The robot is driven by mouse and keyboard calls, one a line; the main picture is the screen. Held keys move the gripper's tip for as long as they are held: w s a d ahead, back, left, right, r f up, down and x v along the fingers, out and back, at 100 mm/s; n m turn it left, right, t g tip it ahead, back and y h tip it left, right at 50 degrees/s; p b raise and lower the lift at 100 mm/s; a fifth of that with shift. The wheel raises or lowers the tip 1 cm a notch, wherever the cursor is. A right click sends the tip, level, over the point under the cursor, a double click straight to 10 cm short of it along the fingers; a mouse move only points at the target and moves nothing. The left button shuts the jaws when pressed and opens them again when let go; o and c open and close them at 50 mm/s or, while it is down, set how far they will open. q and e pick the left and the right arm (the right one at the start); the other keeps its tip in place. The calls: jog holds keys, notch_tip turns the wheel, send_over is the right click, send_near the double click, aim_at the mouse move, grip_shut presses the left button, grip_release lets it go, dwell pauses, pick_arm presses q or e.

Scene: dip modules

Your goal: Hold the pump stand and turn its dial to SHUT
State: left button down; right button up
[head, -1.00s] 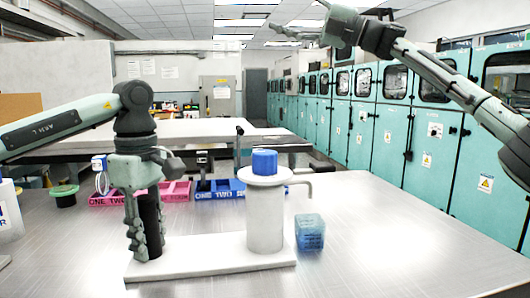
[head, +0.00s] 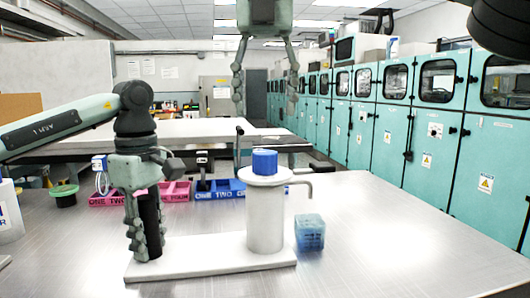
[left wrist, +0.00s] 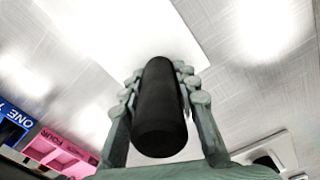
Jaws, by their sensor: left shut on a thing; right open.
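The pump stand (head: 205,266) is a white base plate with a white cylinder (head: 265,222) standing upright on its right part. The blue dial (head: 264,162) sits on top of the cylinder, and a grey spout points right. No marking on the dial can be read. My left gripper (head: 145,238) is shut on the black upright handle (head: 151,222) at the left of the base. The handle also shows between the fingers in the left wrist view (left wrist: 160,110). My right gripper (head: 265,85) is open and empty, pointing down above the dial, with clear space between them.
A blue mesh basket (head: 310,232) stands right of the cylinder. Pink (head: 175,192) and blue (head: 220,190) labelled bins stand behind the stand. A green-rimmed dark pot (head: 64,196) is at the left. The table's right side is clear.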

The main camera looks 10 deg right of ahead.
aim_at(265, 152)
notch_tip(265, 152, down, 9)
jog(key=shift+r, duration=0.1)
dwell(0.3)
jog(key=c, duration=1.2)
